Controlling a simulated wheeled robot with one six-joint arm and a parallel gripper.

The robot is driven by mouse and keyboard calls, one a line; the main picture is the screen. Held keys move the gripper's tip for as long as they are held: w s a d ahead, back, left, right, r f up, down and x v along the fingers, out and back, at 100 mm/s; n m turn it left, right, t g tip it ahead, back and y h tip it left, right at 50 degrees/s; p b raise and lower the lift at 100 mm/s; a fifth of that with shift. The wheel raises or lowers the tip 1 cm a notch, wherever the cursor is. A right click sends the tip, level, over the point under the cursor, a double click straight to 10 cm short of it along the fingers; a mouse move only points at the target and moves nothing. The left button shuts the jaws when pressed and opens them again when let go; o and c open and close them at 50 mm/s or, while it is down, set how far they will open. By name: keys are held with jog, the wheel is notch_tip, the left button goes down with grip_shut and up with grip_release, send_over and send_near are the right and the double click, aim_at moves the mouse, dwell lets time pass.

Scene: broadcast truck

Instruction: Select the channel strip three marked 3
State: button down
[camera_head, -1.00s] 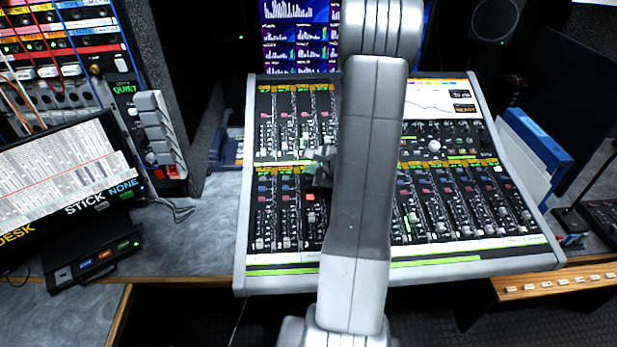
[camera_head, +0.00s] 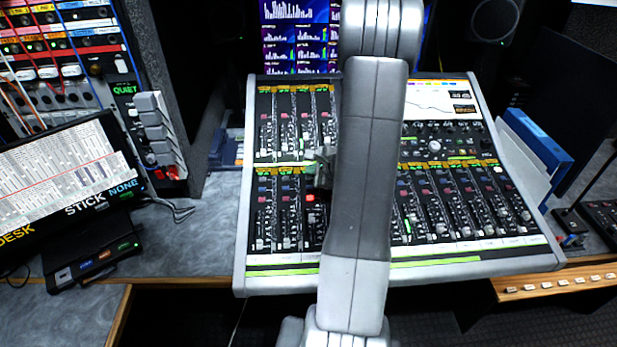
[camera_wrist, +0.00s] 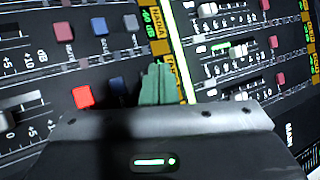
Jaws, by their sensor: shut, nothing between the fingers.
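The mixing console (camera_head: 242,220) fills the middle of the head view, with two rows of channel strips. My gripper (camera_head: 321,172) is over the left part of the lower row, near its top, partly hidden by my arm. In the wrist view the greenish fingertips (camera_wrist: 157,84) are together and empty, beside a blue button. A lit red button (camera_head: 311,197) shows just below the gripper in the head view, and it is left of the fingertips in the wrist view (camera_wrist: 82,97). The number 3 is not readable, and I cannot tell whether the fingertips touch the panel.
A screen (camera_head: 295,35) stands behind the console. Left are a tilted display (camera_head: 60,170) and a rack of patch cables (camera_head: 60,60). A blue binder (camera_head: 540,145) is at the right. My arm hides the console's middle strips.

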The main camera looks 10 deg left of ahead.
jog(key=shift+f, duration=0.15)
dwell(0.5)
jog(key=shift+f+b, duration=0.35)
jog(key=shift+b, duration=0.3)
jog(key=shift+w+f+b, duration=0.1)
jog(key=shift+f+b, duration=0.25)
jog(key=shift+b, duration=0.15)
dwell(0.4)
jog(key=shift+r, duration=0.15)
jog(key=shift+r+p, duration=0.45)
jog(key=shift+r, duration=0.2)
jog(key=r+p, duration=0.2)
jog(key=r, duration=0.1)
jog(key=s+r+p, duration=0.1)
jog(key=r, duration=0.1)
jog(key=shift+d, duration=0.1)
dwell(0.3)
dwell(0.8)
